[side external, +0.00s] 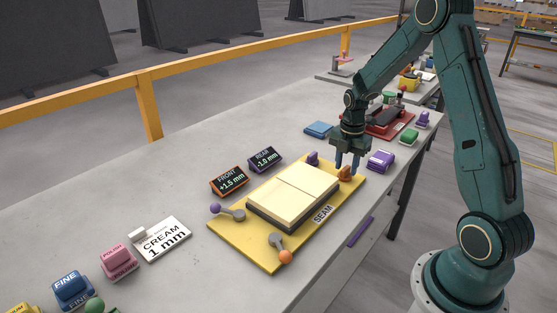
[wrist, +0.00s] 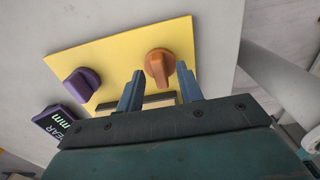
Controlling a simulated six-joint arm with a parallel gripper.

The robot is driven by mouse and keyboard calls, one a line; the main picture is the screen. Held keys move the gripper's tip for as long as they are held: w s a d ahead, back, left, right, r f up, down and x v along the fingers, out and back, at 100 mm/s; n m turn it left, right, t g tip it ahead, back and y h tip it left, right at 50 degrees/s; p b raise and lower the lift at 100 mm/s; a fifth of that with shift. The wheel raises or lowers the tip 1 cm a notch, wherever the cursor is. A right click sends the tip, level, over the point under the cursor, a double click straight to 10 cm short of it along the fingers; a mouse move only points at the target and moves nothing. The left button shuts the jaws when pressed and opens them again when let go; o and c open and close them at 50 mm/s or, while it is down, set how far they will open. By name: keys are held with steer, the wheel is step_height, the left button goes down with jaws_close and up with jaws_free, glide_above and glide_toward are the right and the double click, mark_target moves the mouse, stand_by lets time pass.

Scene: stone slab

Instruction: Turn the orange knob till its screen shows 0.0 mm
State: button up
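The orange knob (side external: 344,173) stands at the right end of the yellow board (side external: 237,238); it also shows in the wrist view (wrist: 158,66). My gripper (side external: 347,165) is over that end of the board with its blue fingers pointing down. In the wrist view the fingers (wrist: 158,88) are apart, with the orange knob showing between and beyond their tips. I cannot tell whether either finger touches it. The orange-framed FRONT screen (side external: 229,181) reads +1.5 mm.
A purple knob (wrist: 83,84) stands beside the orange one. The purple REAR screen (side external: 265,160) reads -1.5 mm. Two pale slabs (side external: 293,193) lie on the board, with a purple-ended lever (side external: 228,211) and an orange-ended lever (side external: 279,248) at its edges. Purple blocks (side external: 381,160) stand right of my gripper.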

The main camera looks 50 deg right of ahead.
jaws_close()
